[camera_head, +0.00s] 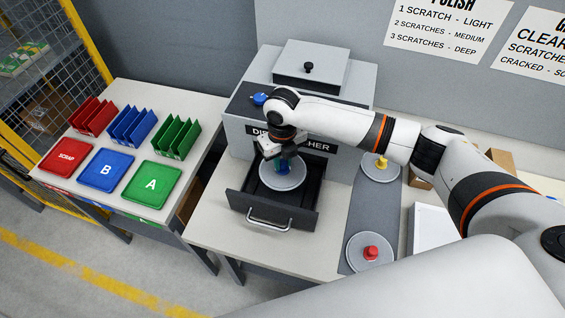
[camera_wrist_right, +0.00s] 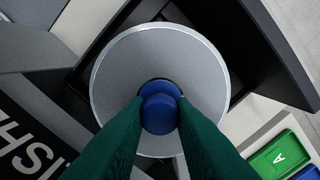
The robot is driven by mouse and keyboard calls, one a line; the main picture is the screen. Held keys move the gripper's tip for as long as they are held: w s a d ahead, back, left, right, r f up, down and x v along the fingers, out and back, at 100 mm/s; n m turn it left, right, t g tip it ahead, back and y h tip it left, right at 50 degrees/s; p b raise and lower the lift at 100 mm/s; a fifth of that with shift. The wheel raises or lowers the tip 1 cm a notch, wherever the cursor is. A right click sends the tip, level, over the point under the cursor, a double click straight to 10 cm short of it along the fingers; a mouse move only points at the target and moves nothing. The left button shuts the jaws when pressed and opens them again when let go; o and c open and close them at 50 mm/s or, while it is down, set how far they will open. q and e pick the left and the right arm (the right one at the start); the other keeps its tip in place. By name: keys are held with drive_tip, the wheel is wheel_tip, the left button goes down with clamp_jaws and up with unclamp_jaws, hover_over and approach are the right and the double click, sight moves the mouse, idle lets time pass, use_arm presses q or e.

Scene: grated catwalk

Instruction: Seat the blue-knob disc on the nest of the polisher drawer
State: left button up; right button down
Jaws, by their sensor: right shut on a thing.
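The blue-knob disc (camera_head: 283,180) is a round grey plate over the open polisher drawer (camera_head: 243,207). In the right wrist view the disc (camera_wrist_right: 115,85) fills the middle, with its blue knob (camera_wrist_right: 160,110) between the green fingers. My right gripper (camera_head: 282,162) is shut on the blue knob from above. The nest is hidden beneath the disc, and I cannot tell whether the disc touches it. The grey polisher (camera_head: 240,130) stands behind the drawer, its label partly covered by my right arm. My left gripper is not in view.
A yellow-knob disc (camera_head: 380,172) and a red-knob disc (camera_head: 368,252) lie on a grey strip right of the drawer. The left table holds red, blue and green trays (camera_head: 153,186) with racks behind. A blue button (camera_head: 261,99) sits on the polisher. Bench surface left of the drawer is clear.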

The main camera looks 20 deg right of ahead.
sight(282, 171)
drive_tip(key=shift+f+b, duration=2.3)
drive_tip(key=shift+f, duration=0.35)
drive_tip(key=shift+p, duration=0.55)
drive_tip(key=shift+f, duration=0.1)
drive_tip(key=shift+f+b, duration=0.65)
drive_tip(key=shift+f, duration=0.3)
drive_tip(key=c, duration=0.7)
unclamp_jaws()
drive_tip(key=shift+c, duration=0.2)
drive_tip(key=shift+r, duration=0.15)
